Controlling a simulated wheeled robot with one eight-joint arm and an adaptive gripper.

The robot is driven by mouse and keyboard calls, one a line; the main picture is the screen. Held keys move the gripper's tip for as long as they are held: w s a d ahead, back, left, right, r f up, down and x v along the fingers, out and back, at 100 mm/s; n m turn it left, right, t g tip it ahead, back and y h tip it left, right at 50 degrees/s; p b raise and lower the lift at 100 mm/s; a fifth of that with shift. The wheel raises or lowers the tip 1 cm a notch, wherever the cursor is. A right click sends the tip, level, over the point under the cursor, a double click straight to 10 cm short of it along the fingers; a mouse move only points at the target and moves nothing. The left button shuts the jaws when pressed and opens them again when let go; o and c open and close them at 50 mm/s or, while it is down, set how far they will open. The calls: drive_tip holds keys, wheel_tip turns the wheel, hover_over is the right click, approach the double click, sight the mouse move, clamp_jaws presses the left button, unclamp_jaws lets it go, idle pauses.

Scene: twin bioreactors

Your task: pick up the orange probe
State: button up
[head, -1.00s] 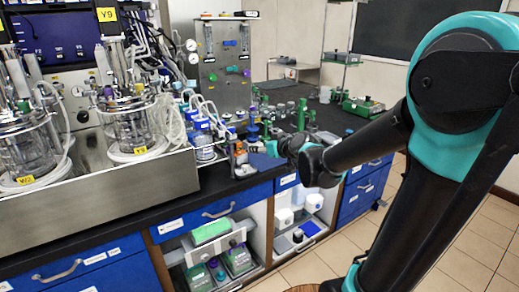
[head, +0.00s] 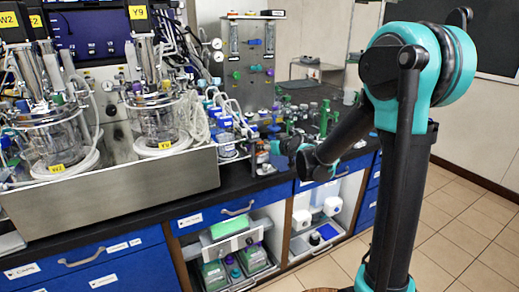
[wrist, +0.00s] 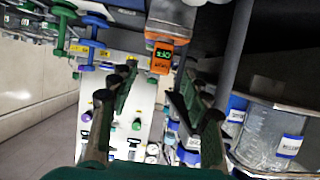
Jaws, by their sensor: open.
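The orange probe (wrist: 162,58) shows in the wrist view as an orange block with a dark label and green marking, below a grey-and-orange body at the top centre. My gripper (wrist: 160,78) is open, with one dark green finger on each side of the picture. The probe appears between and beyond the fingertips; I cannot tell how far apart they are in depth. Nothing is held. In the head view my gripper end reaches over the bench edge beside the reactor unit, where it is small and the probe cannot be made out clearly.
Two glass bioreactors (head: 163,122) stand in a steel tray (head: 120,192) at left. Blue-capped bottles (head: 224,135) stand close to my gripper. Green items crowd the bench behind. Floor (head: 460,220) is clear at right.

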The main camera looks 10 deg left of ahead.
sight(261, 152)
drive_tip(key=shift+r+x, duration=0.15)
drive_tip(key=shift+x, duration=1.2)
drive_tip(key=shift+r+x, duration=0.15)
drive_tip(key=shift+x, duration=1.15)
drive_tip(key=shift+a, duration=0.1)
drive_tip(key=shift+c, duration=0.6)
clamp_jaws()
drive_tip(key=shift+r, duration=0.15)
